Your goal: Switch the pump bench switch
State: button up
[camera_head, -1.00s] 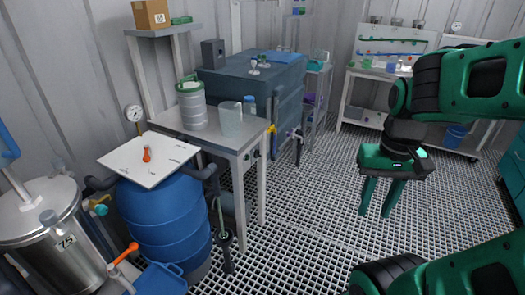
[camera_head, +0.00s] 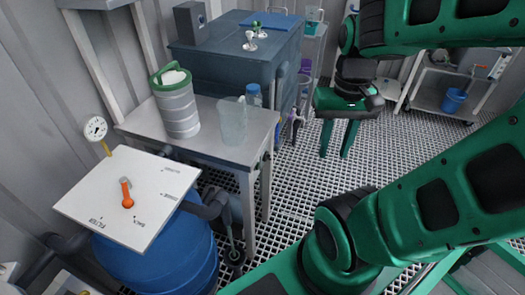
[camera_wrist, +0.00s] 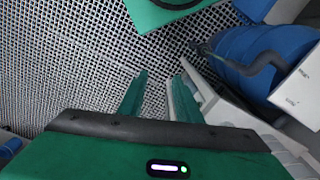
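An orange lever (camera_head: 127,194) stands on a white panel (camera_head: 150,220) on top of a blue drum (camera_head: 165,255). The panel bears the word FILTER and another label that starts with BACK. A grey box (camera_head: 190,23) stands at the back of the dark blue tank; I cannot tell whether it carries a switch. No part is clearly marked as the pump bench switch. My gripper (camera_head: 337,145) hangs over the grated floor, right of the steel table, fingers pointing down. It also shows in the wrist view (camera_wrist: 158,88), with its fingers apart and nothing between them.
The steel table (camera_head: 205,142) carries a green-lidded canister (camera_head: 178,108), a clear jug (camera_head: 233,125) and a blue-capped bottle (camera_head: 254,95). Behind it is the dark blue tank (camera_head: 220,58). A pressure gauge (camera_head: 96,128) is by the panel. A blue bucket (camera_head: 453,100) stands at a rack. Open grating lies between.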

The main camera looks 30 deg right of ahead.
jog(key=shift+w, duration=0.4)
jog(key=shift+d, duration=0.15)
